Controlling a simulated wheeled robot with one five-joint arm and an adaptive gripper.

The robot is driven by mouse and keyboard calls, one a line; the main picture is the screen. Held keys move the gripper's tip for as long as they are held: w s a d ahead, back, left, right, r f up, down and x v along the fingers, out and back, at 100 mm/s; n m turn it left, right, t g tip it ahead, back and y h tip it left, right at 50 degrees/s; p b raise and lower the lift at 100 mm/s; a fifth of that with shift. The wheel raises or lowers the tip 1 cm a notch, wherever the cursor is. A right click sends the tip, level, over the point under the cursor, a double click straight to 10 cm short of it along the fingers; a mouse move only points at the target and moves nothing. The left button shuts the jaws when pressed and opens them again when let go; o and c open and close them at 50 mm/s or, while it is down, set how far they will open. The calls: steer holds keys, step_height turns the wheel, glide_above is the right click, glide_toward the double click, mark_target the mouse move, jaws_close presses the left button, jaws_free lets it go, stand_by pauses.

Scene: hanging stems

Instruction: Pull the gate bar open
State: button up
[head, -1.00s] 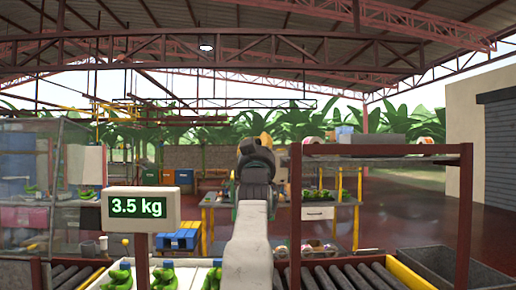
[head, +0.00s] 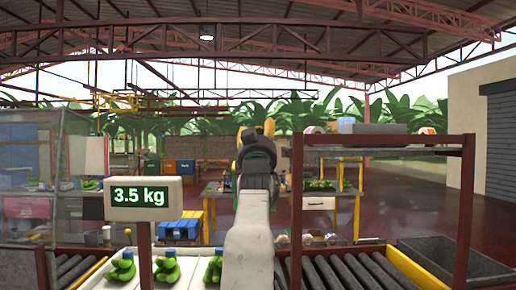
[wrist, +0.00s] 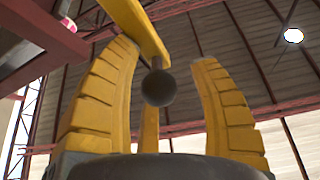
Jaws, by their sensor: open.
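My gripper (wrist: 165,85) is open, with ribbed yellow fingers at left and right in the wrist view. A dark round knob (wrist: 158,89) on a short stem hangs from a flat yellow bar (wrist: 135,25), which looks like the gate bar. The knob appears between the fingers, with gaps on both sides; contact cannot be seen. Another yellow strip stands behind the knob, and its nature is unclear. In the head view, my dark wrist and pale arm stand mid-picture and hide most of the gripper; the knob cannot be made out there.
A red-framed shelf (head: 385,139) stands right of my arm, above a roller conveyor (head: 345,272). A 3.5 kg scale display (head: 143,197) and green banana bunches (head: 167,270) are at left. A grey bin (head: 455,262) stands at the right.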

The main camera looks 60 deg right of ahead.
steer(key=v, duration=1.1)
steer(key=shift+a+f, duration=0.15)
steer(key=shift+a, duration=0.1)
stand_by(0.7)
